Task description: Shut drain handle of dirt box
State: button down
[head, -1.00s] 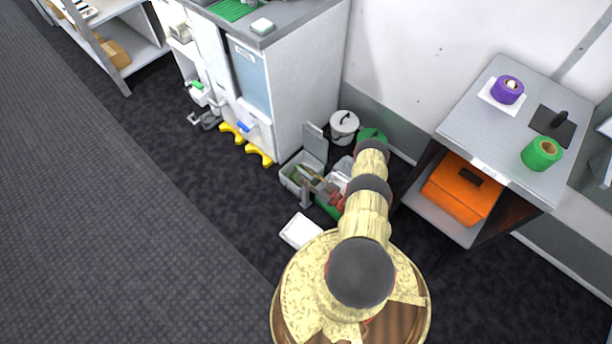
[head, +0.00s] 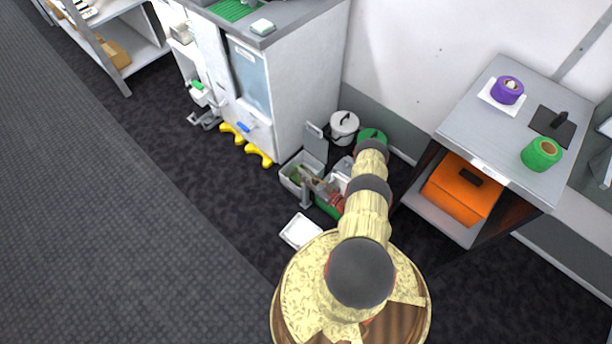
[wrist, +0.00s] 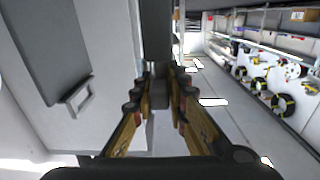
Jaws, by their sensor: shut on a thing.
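My gripper (wrist: 158,98) is shut on a dark grey upright bar (wrist: 156,40) in the wrist view; the bar runs up between the brown and red fingers. I take this bar to be the drain handle, though its lower end is hidden by my fingers. In the head view my gripper (head: 316,186) is low beside a grey open box (head: 287,175) on the floor, probably the dirt box. A short grey post (head: 306,196) stands at the box's near side by the fingers. My arm hides part of the area behind.
A white tray (head: 301,232) lies on the floor. A side table (head: 478,122) stands at right. The left floor is clear.

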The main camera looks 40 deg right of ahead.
jog(key=shift+a+m+h, duration=0.1)
jog(key=shift+m+h, duration=0.3)
jog(key=shift+h, duration=0.2)
jog(key=m+h, duration=0.2)
jog(key=h, duration=0.1)
jog(key=m+g+h+p, duration=0.1)
jog(key=h, duration=0.1)
jog(key=shift+a+m+h, duration=0.2)
jog(key=shift+m+h, duration=0.2)
jog(key=m+g+h, duration=0.1)
jog(key=h, duration=0.1)
jog(key=m+g+h, duration=0.3)
jog(key=m+h, duration=0.1)
jog(key=h, duration=0.1)
jog(key=shift+w, duration=0.25)
jog(key=m+g+h, duration=0.1)
jog(key=m+g, duration=0.1)
jog(key=m+g+h+b, duration=0.1)
jog(key=m+g+h, duration=0.1)
jog(key=g, duration=0.1)
jog(key=shift+g+h, duration=0.3)
jog(key=shift+m+g+h, duration=0.8)
jog(key=shift+m+g, duration=1.3)
jog(key=shift+g, duration=0.8)
jog(key=shift+d, duration=0.1)
jog(key=c, duration=2)
grip_release()
jog(key=shift+g, duration=0.3)
jog(key=shift+o, duration=1.2)
